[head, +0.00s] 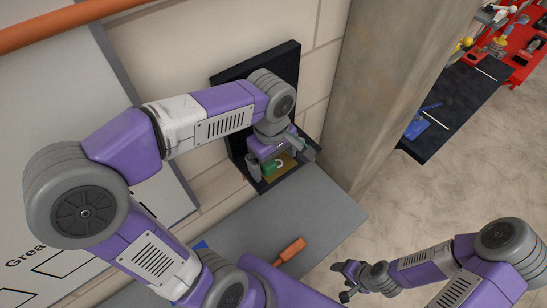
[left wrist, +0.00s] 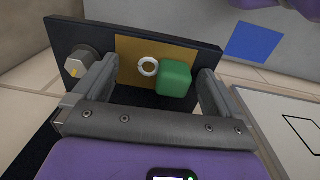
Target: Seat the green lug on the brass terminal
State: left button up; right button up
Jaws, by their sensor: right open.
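The green lug, a green block (left wrist: 174,79) with a pale ring (left wrist: 148,66) at its side, lies against a brass-coloured plate (left wrist: 128,48) in the left wrist view. In the head view the green block (head: 269,168) shows under my left gripper (head: 281,163). My left gripper (left wrist: 158,68) is open; its fingers stand on either side of the lug, with a gap on the ring side and a narrow one by the block. A grey hexagonal fitting with a brass-coloured tip (left wrist: 76,71), perhaps the brass terminal, is left of the left finger. My right gripper (head: 349,281) is open and empty, lower right.
A black backboard (head: 285,62) stands against the tiled wall behind my left wrist. A grey shelf (head: 325,205) carries an orange-handled tool (head: 290,250). A concrete pillar (head: 385,90) rises to the right. A blue square (left wrist: 255,40) shows in the left wrist view.

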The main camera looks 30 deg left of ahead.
pick_arm(q)
jog(key=shift+s+r+p, duration=0.2)
jog(key=shift+r+p, duration=0.2)
jog(key=shift+r, duration=3.4)
